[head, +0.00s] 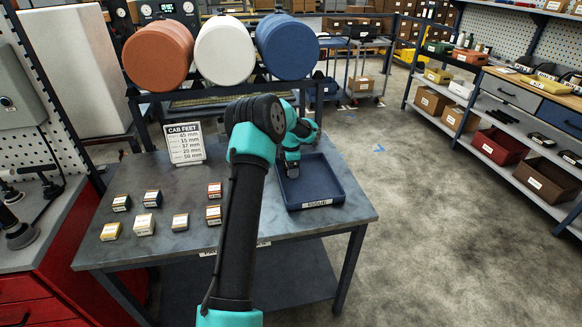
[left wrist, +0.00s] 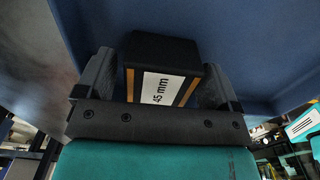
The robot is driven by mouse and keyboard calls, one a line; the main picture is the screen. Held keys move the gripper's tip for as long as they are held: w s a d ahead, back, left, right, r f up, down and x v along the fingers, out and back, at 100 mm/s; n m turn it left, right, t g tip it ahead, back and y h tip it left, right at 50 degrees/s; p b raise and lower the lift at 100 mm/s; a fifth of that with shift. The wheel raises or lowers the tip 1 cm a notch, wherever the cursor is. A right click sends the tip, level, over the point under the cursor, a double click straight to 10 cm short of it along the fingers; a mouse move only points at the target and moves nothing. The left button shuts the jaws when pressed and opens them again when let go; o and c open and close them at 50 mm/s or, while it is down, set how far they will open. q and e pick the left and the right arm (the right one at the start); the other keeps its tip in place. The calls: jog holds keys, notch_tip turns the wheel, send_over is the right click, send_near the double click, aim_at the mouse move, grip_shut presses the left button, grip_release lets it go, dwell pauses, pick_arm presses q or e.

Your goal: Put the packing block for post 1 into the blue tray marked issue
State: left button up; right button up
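The blue tray (head: 330,190) sits on the right end of the grey table, with a white label reading ISSUE on its front edge. My left gripper (head: 291,170) points down at the tray's left part. In the left wrist view my left gripper (left wrist: 160,85) has a dark block (left wrist: 160,70) between its fingers, labelled 45 mm with orange-yellow stripes. The tray's blue surface (left wrist: 265,40) fills the background there. I cannot tell whether the block touches the tray floor. A white sign (head: 185,144) headed CAB FEET lists 45, 15, 37, 25 and 50 mm. My right gripper is out of view.
Brown, white and blue rolls (head: 225,50) are behind the table. A red drawer cabinet (head: 40,290) stands at left.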

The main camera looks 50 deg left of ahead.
pick_arm(q)
jog(key=shift+r, duration=0.15)
notch_tip(320, 180, up, 12)
dwell(0.7)
dwell(0.4)
